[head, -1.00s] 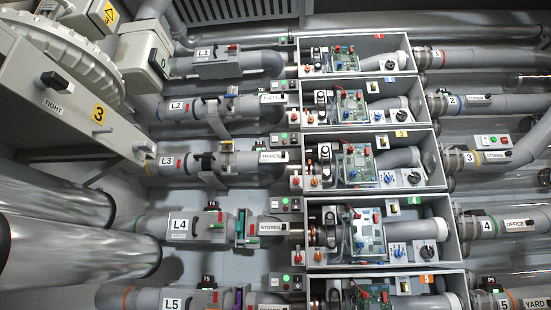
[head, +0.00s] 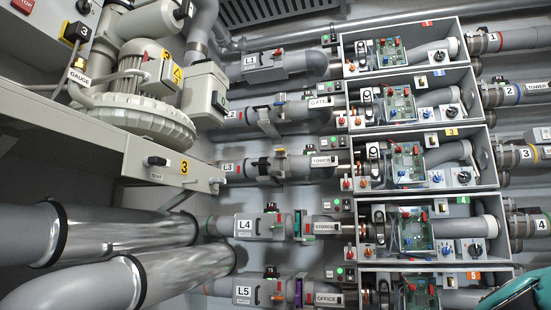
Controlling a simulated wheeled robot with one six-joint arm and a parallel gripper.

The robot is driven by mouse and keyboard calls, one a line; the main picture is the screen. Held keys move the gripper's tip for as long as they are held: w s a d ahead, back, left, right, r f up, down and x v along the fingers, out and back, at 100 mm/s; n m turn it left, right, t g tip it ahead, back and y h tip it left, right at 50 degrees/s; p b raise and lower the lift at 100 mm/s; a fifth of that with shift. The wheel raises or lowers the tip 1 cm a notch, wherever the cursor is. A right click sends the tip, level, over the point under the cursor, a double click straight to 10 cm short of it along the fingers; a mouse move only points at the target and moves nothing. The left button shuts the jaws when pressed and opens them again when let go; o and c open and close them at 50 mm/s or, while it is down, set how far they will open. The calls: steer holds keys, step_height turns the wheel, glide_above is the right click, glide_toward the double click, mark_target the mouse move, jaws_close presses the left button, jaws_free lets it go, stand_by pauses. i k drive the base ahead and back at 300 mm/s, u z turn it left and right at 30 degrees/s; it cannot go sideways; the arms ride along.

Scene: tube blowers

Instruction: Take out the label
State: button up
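Several white name labels sit on the pipes left of the open boxes. In the head view, GATE (head: 320,102) is on the L2 line and TOWER (head: 323,161) on the L3 line. A label that reads like STORES (head: 326,227) is on the L4 line, and OFFICE (head: 327,298) is on the L5 line. All lie flat against their pipe fittings. Which label the task means cannot be told.
Open boxes with circuit boards and knobs stand in a column, including the yellow-tagged one (head: 484,170). Line tags such as L4 (head: 244,223) mark the pipes. A blower (head: 145,100), a grey beam numbered 3 (head: 170,165) and large shiny ducts (head: 110,232) fill the left side.

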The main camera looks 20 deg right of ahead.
mark_target(324, 161)
steer(key=u, duration=0.2)
steer(key=k, duration=0.15)
steer(key=z, duration=0.75)
steer(key=i, duration=0.6)
steer(key=z, duration=0.6)
steer(key=i, duration=0.7)
steer(key=u, duration=0.85)
steer(key=i, duration=0.75)
steer(key=u, duration=0.9)
